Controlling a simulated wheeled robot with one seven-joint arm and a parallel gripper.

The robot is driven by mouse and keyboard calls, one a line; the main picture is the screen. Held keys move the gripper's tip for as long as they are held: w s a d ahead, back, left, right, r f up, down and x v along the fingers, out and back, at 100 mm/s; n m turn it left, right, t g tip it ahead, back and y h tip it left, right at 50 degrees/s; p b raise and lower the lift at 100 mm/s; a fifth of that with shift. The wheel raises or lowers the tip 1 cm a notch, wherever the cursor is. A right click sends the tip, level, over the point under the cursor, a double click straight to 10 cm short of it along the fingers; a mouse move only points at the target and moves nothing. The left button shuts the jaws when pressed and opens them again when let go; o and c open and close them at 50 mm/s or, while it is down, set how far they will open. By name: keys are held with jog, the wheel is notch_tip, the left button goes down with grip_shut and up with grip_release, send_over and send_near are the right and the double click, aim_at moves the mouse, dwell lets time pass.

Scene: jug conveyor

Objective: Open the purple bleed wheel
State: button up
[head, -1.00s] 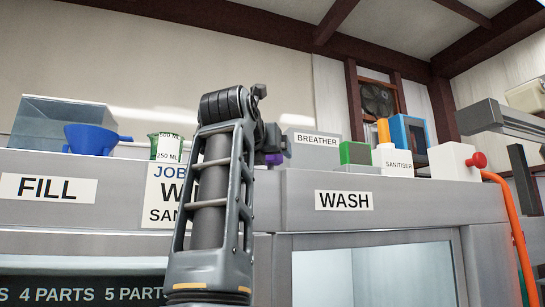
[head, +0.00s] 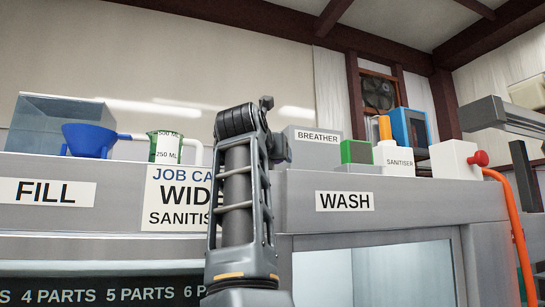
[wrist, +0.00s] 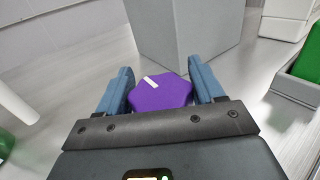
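The purple wheel (wrist: 160,93) shows in the wrist view as a many-sided knob with a short white mark on its top, tilted in the picture. My gripper (wrist: 161,88) has its two blue fingers on either side of the wheel, one left and one right. No clear gap shows between the fingers and the wheel, but I cannot tell whether they press on it. In the head view my gripper (head: 279,148) is mostly hidden behind my arm, left of the grey BREATHER box (head: 315,147).
A blue funnel (head: 88,140) and a green-marked beaker (head: 166,148) stand left on the machine top. Right of the BREATHER box are a green block (head: 356,152), a white SANITISER bottle (head: 396,162) and a white box with a red knob (head: 456,160). The grey box (wrist: 190,35) rises just beyond the wheel.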

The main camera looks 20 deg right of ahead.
jog(key=c, duration=0.4)
